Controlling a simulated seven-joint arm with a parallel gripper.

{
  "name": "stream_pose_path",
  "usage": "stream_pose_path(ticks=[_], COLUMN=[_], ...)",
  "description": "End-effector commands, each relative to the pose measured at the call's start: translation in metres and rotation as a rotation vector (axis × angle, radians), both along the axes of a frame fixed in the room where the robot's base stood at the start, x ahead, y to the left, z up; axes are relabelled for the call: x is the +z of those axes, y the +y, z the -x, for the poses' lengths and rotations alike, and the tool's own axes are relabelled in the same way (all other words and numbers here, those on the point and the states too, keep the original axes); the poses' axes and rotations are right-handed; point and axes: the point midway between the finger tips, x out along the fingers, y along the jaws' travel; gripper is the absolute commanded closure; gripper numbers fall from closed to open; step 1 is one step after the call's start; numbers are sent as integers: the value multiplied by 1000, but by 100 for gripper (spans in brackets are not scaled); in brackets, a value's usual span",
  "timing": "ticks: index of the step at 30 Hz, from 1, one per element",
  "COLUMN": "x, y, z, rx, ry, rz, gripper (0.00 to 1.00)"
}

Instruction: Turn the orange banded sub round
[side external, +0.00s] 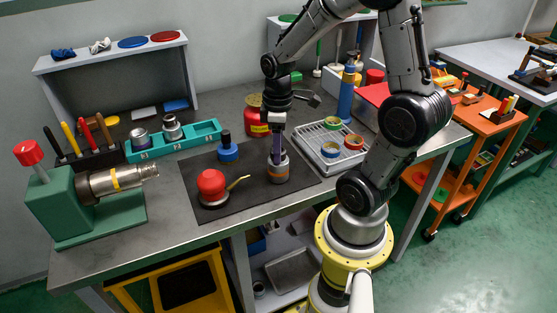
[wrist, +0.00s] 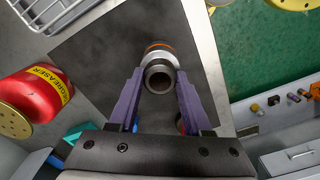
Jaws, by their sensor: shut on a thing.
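The orange banded sub (side external: 278,174) is a short grey metal cylinder with an orange band, upright at the right part of the dark mat (side external: 238,191). In the wrist view the sub (wrist: 160,56) shows its open bore facing the camera, with the orange band beyond it. My gripper (side external: 277,151) points down over the sub. Its purple fingers (wrist: 159,78) are shut on the sub's sides. I cannot tell whether the sub's base touches the mat.
A green vise (side external: 62,205) holding a steel pipe with a yellow band (side external: 115,181) stands at left. A red round-topped pot (side external: 212,185) and a blue cap (side external: 227,149) are on the mat. A red degreaser can (side external: 256,122) and a wire tray (side external: 329,144) stand close behind.

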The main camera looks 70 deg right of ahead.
Motion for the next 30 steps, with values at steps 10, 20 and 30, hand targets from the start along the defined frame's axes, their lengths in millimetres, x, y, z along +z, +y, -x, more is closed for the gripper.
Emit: stream_pose_path(ticks=[10, 20, 30], x=[0, -2, -3], y=[0, 0, 0], z=[0, 0, 0], rx=[104, 102, 101], ry=[-1, -1, -1], rz=[1, 1, 1], gripper=[100, 100, 37])
